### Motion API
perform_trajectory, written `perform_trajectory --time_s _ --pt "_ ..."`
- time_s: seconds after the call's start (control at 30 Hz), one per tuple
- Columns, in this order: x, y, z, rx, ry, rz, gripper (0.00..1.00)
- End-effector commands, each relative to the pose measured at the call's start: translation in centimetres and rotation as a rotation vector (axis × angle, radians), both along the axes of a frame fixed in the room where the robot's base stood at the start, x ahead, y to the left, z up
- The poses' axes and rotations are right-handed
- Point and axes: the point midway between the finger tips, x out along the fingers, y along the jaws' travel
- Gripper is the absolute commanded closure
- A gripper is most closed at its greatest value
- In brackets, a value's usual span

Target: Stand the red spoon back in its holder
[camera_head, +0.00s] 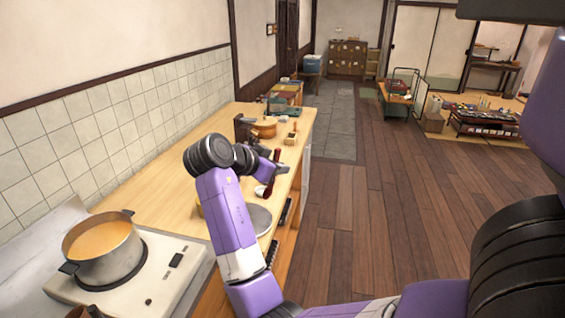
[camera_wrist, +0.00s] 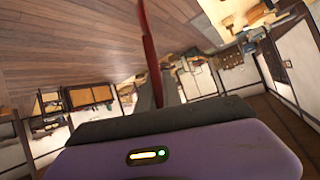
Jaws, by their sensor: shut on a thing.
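My gripper (camera_head: 268,170) is above the wooden counter, near its right edge, and is shut on the red spoon (camera_head: 275,160). In the wrist view the red handle (camera_wrist: 149,45) runs up from between the dark fingers (camera_wrist: 158,92) and out of the top of the frame. In the head view the spoon slants, with its lower part near a small dark and white item (camera_head: 262,191) on or just above the counter. I cannot tell whether they touch. A dark brown upright block (camera_head: 242,130) stands farther along the counter; I cannot tell whether it is the holder.
A round wooden tub (camera_head: 264,127) and a small box (camera_head: 291,139) stand beyond my gripper. A round metal lid or plate (camera_head: 258,220) lies nearer, partly behind my arm. A pot (camera_head: 103,250) sits on the white stove (camera_head: 180,285) at the front left. The wooden floor on the right is clear.

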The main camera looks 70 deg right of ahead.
Motion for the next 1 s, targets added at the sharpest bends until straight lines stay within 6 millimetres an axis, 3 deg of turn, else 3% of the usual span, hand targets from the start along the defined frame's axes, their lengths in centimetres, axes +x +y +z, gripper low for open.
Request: perform_trajectory --time_s 0.37,0.47,0.77,1.0 --pt "0.5 3.6 -2.5 -0.001 0.001 0.154 1.0" --pt "0.8 5.4 -3.9 -0.001 0.002 0.231 1.0" --pt "2.2 12.7 -9.1 0.002 0.005 0.549 1.0" --pt "3.4 19.6 -14.1 0.006 0.007 0.849 1.0"
